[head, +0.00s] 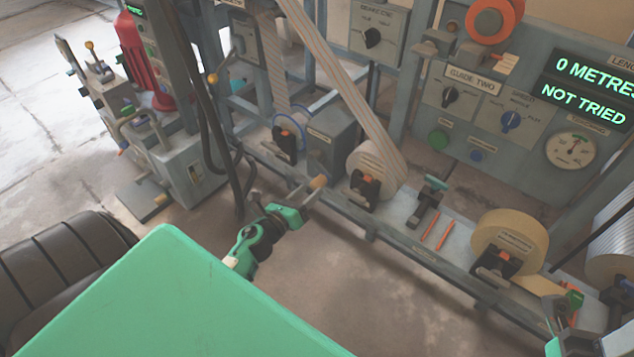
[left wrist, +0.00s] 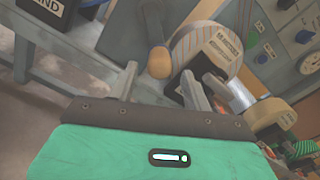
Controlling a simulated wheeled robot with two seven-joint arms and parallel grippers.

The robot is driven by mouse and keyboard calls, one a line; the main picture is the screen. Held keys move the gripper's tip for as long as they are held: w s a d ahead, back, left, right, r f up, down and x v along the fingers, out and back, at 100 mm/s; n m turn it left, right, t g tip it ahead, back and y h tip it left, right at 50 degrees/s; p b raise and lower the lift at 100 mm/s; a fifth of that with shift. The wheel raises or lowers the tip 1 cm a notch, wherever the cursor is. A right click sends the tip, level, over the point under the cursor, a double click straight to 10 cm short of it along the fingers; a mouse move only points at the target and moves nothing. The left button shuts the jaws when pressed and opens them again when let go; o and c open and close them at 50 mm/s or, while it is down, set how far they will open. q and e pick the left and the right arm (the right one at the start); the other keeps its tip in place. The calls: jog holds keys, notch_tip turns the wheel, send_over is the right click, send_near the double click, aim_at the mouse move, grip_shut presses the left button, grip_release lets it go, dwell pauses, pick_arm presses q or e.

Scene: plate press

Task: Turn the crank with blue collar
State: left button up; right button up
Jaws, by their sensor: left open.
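A crank's rounded wooden knob (head: 318,182) shows just past the fingertips of my left gripper (head: 303,194). In the left wrist view the same knob (left wrist: 160,63) hangs from a grey arm (left wrist: 153,22), ahead of and between the two open fingers (left wrist: 163,85). The fingers appear empty. A blue ring (head: 291,131) shows by the grey box behind. A green part at the lower right edge looks like my right gripper (head: 560,335), mostly cut off.
A striped roll (head: 374,172) sits on the low bench just right of the knob. A yellowish roll (head: 512,240) and orange sticks (head: 440,233) lie farther right. A panel (head: 520,85) with dials stands behind. Black cables (head: 205,100) hang left of the gripper.

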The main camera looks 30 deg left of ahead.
pick_arm(q)
jog(key=s, duration=0.7)
jog(key=shift+s+a, duration=0.2)
jog(key=shift+a, duration=0.15)
dwell(1.0)
